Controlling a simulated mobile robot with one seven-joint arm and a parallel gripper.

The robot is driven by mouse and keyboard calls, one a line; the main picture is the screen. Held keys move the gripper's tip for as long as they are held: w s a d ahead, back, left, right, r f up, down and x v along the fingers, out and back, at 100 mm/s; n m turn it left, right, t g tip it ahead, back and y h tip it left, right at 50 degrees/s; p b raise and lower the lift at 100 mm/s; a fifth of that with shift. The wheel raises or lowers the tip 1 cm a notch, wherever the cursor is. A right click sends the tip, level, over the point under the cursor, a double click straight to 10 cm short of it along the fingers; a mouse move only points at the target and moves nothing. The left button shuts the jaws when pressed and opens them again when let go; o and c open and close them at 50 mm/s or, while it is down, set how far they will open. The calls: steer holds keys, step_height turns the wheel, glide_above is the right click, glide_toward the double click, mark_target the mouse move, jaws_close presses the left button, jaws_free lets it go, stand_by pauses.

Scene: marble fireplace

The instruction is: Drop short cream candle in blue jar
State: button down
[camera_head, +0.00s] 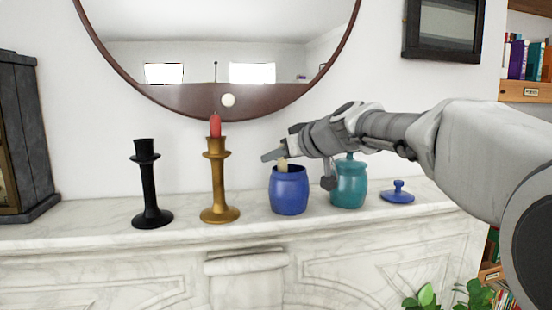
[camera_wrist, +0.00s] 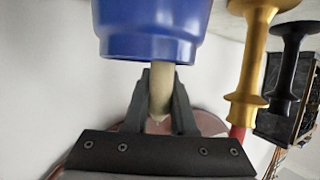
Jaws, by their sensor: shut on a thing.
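The short cream candle (camera_head: 283,164) is upright between the fingers of my gripper (camera_head: 279,155). Its lower end is hidden by the rim of the open blue jar (camera_head: 289,192) and appears to be in the mouth. In the wrist view, which is upside down, the fingers (camera_wrist: 160,88) are shut on the candle (camera_wrist: 160,90), and the blue jar (camera_wrist: 150,35) covers its far end. The fingers are just above the jar rim. The jar stands upright on the mantel.
A lidded teal jar (camera_head: 348,187) stands right of the blue jar, below my arm. A blue lid (camera_head: 398,193) lies farther right on the marble mantel (camera_head: 105,228). A gold candlestick (camera_head: 219,190) with a red candle (camera_head: 215,126) and a black candlestick (camera_head: 149,185) stand left.

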steer(key=shift+c, duration=0.8)
jaws_free()
steer(key=shift+r, duration=0.1)
step_height(320, 180, up, 8)
steer(key=p, duration=0.5)
stand_by(0.7)
steer(key=s+d+f+m+g+h, duration=0.1)
steer(key=s+d+f+m+h, duration=0.1)
steer(key=s+d+f, duration=0.4)
steer(key=s+d+f+m+g+h, duration=0.2)
steer(key=s+d+f, duration=0.4)
steer(key=s, duration=1.1)
steer(key=s+d+f+m+g+h, duration=0.1)
steer(key=s+d+f+m+h, duration=0.3)
steer(key=s+f, duration=0.8)
steer(key=shift+s+d+f+g+h, duration=0.2)
steer(key=shift+d+f+g+h, duration=0.2)
steer(key=shift+d, duration=0.8)
